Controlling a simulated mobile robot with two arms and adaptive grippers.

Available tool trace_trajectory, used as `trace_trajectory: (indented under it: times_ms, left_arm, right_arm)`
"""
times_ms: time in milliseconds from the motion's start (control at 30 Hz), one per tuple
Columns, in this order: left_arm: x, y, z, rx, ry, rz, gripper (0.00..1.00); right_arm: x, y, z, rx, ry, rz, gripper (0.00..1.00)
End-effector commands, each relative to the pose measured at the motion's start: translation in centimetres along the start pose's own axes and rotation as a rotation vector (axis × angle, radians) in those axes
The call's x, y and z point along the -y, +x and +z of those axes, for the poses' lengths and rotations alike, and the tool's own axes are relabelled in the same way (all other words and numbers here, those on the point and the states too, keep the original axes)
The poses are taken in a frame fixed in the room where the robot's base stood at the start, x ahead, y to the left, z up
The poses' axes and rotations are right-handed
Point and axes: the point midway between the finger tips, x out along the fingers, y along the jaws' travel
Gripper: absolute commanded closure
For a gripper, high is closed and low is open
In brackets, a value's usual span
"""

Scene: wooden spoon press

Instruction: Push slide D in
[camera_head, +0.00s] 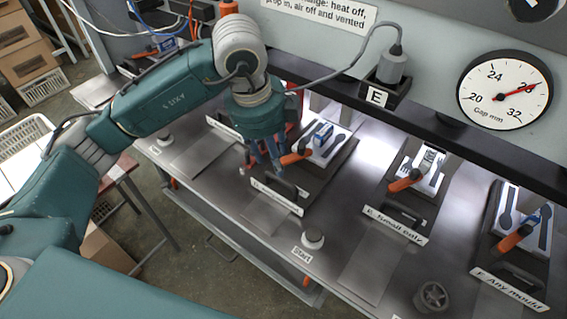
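Slide D (325,172) is a dark plate on the metal bench, near the middle of the view. It carries a light mould with dark spoon shapes, an orange-handled clamp (295,157) and a dark front handle (287,184). A white label (277,197) starting with D is on its front edge. My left gripper (265,168) points down at the left side of slide D, close to the front handle. Its fingers are small and partly overlap the slide, so I cannot tell their opening or any contact. My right gripper is not in view.
Slide E (410,195), labelled "small only", and slide F (515,240), labelled "Any mould", stand to the right with similar clamps. A Start button (312,239) and a handwheel (432,297) are near the front edge. A gap gauge (504,92) hangs behind.

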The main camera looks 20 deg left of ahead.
Motion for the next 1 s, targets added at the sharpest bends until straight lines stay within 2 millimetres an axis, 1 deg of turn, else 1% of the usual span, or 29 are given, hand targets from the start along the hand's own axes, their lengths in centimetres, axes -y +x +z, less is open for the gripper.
trace_trajectory:
  times_ms: [67, 167, 267, 600, 700, 833, 1000]
  left_arm:
    - [0.1, -0.3, 0.8, 0.030, -0.047, 0.001, 0.61]
    - [0.0, 0.2, 1.0, 0.037, -0.064, 0.004, 0.61]
    - [-0.1, 1.6, 1.0, 0.035, -0.063, 0.006, 0.61]
    - [-0.1, 7.9, 1.1, 0.033, -0.059, 0.005, 0.61]
    - [0.0, 9.1, 1.1, 0.033, -0.060, 0.004, 0.61]
    - [0.0, 10.1, 1.1, 0.032, -0.059, 0.002, 0.61]
    - [0.0, 10.4, 1.1, 0.032, -0.058, 0.000, 0.61]
  right_arm:
    - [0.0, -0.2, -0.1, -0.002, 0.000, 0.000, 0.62]
    - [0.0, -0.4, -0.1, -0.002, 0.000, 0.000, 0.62]
    - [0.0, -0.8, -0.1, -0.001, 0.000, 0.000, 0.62]
    - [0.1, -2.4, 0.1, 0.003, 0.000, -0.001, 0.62]
    - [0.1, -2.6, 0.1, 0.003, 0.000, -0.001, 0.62]
    - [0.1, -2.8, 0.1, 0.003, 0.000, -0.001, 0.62]
    - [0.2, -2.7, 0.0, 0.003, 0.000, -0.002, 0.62]
